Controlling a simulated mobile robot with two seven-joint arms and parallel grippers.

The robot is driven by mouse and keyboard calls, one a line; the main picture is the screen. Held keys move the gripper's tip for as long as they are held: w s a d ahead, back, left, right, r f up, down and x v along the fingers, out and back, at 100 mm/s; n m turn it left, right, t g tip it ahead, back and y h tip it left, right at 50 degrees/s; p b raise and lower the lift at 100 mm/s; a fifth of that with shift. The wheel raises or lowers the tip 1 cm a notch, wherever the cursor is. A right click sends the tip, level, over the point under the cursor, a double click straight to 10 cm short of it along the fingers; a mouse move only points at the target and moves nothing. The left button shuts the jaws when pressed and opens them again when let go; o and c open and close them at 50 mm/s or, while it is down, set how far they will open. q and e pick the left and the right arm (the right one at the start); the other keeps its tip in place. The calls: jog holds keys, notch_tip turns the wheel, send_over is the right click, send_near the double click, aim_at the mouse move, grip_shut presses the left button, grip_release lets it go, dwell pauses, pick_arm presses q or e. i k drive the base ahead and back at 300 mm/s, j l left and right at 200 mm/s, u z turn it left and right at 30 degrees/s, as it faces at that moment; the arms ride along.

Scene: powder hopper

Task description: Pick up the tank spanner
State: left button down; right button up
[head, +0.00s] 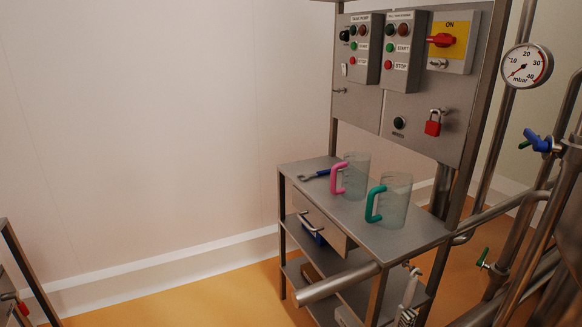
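The tank spanner (316,175), with a metal head at its left and a blue handle, lies on the steel top (378,232) of a small bench. The right end of its handle reaches close to the pink-handled jug (354,174), and I cannot tell whether they touch. Neither of my grippers shows in the head view.
A green-handled jug (395,200) stands right of the pink-handled one. A control panel (420,90) with buttons and a red padlock (433,123) rises behind the bench. Pipes, a pressure gauge (526,66) and valves crowd the right. Floor left of the bench is clear.

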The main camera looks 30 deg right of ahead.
aim_at(307, 177)
jog(key=i+z, duration=0.2)
jog(key=i, duration=0.2)
jog(key=i+j+z, duration=0.45)
jog(key=i, duration=0.3)
jog(key=i+j+z, duration=0.2)
jog(key=i+z, duration=0.2)
jog(key=i+j+z, duration=0.4)
jog(key=k+l, duration=0.1)
